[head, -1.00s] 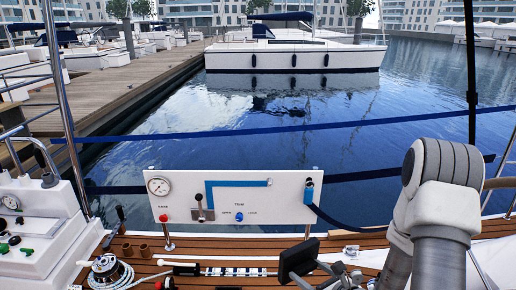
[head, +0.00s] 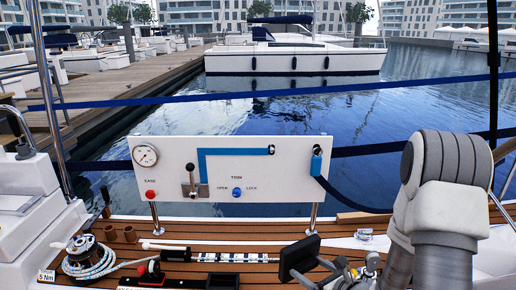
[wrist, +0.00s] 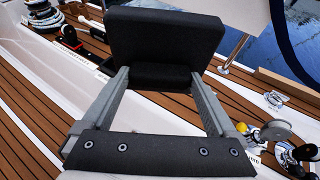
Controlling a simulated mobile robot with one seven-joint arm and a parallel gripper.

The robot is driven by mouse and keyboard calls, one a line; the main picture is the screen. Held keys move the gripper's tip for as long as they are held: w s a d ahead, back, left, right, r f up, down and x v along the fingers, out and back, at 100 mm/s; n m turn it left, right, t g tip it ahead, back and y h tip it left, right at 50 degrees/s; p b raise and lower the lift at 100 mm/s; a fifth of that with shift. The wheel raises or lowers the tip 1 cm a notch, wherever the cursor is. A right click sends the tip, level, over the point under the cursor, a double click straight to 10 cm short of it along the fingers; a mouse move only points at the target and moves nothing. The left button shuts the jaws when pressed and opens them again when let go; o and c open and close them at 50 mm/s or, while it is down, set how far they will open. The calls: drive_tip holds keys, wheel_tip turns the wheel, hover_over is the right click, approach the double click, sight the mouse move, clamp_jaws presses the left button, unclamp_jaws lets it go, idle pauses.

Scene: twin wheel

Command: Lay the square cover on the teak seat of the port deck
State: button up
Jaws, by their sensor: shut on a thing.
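My gripper (wrist: 160,78) is shut on a dark square cover (wrist: 165,35), one finger at each side of its near end. The cover looks like a thick black pad and is held up above the deck, tilted. It also shows in the head view as a dark slab (head: 298,257) at the bottom, left of my arm, with my gripper partly cut off by the lower edge. Teak planking (head: 190,232) runs below it; I cannot tell which part is the seat.
A white panel (head: 232,168) with gauge, lever and knobs stands on posts behind the cover. Blue straps (head: 200,98) cross above the water. A wooden strip (head: 362,217) lies at right.

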wheel_tip(320, 180, down, 12)
drive_tip(key=b, duration=1.2)
drive_tip(key=shift+w+f+b, duration=0.15)
drive_tip(key=shift+w+b, duration=0.15)
drive_tip(key=shift+b, duration=0.1)
drive_tip(key=w+r+n+g+h+p, duration=0.1)
drive_tip(key=w+n+g+h+p, duration=0.3)
drive_tip(key=p, duration=1.9)
drive_tip(key=w+n+g, duration=0.2)
drive_tip(key=w+g, duration=0.1)
drive_tip(key=w, duration=0.2)
drive_tip(key=shift+w+a+n+g+p, duration=0.2)
drive_tip(key=shift+w+n+g+p, duration=0.1)
drive_tip(key=shift+w+p, duration=0.1)
drive_tip(key=p, duration=0.5)
drive_tip(key=shift+w+n+g+h, duration=0.3)
drive_tip(key=shift+w, duration=0.05)
drive_tip(key=w+p, duration=0.1)
drive_tip(key=p, duration=0.3)
drive_tip(key=shift+h, duration=0.3)
